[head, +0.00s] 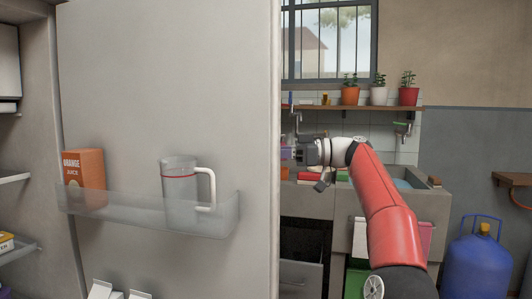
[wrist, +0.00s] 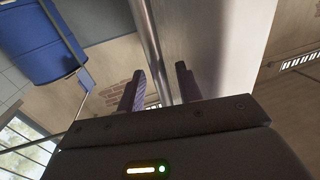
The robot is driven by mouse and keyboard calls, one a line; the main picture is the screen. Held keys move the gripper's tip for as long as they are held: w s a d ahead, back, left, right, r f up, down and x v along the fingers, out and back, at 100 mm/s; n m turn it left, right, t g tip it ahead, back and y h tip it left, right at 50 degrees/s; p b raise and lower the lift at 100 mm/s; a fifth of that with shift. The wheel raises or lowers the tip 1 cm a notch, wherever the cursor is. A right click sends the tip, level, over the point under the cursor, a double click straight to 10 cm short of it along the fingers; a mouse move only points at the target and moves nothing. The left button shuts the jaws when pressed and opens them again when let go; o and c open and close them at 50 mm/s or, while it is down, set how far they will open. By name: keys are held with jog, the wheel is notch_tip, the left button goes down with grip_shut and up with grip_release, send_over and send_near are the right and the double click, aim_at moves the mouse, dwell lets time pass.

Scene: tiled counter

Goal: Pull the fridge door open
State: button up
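The fridge door (head: 170,90) stands open, with its inner face toward me in the head view. It also shows as a pale panel in the wrist view (wrist: 225,50). My gripper (head: 290,152) is at the door's right edge, on its outer side; the fingertips are hidden behind the door there. In the wrist view, my gripper (wrist: 163,78) has its two dark fingers spread apart. A vertical metal bar, apparently the door handle (wrist: 151,35), runs between them, with a gap visible on its right. I cannot tell whether the left finger touches it.
The door's bin (head: 140,212) holds an orange juice carton (head: 84,178) and a clear pitcher (head: 178,190). Fridge shelves (head: 18,178) are at the left. A sink counter (head: 310,200) stands behind my arm. A blue gas cylinder (head: 476,268) is on the right.

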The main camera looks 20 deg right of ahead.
jog(key=v, duration=0.6)
jog(key=shift+p, duration=0.3)
